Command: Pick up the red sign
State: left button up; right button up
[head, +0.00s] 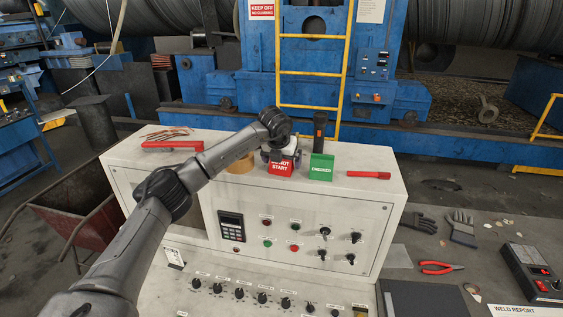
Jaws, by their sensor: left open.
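The red sign (281,170), with white lettering that ends in "START", hangs at the top front edge of the pale control console. A green sign (321,168) reading "CHECKED" is just to its right. My left arm comes in from the lower left, and my left gripper (282,155) is right at the top of the red sign, covering part of its upper edge. The gripper is open; I cannot tell whether its fingers touch the sign. My right gripper is not in view.
On the console top (350,160) are a red-handled tool (172,145), a tape roll (239,163), a dark cylinder (320,128) behind the green sign and a red marker (369,175). Gloves (461,227) and red pliers (440,267) lie on the right table.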

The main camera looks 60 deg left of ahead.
pick_arm(q)
jog(key=shift+f, duration=0.1)
jog(key=c, duration=0.9)
jog(key=shift+r, duration=0.2)
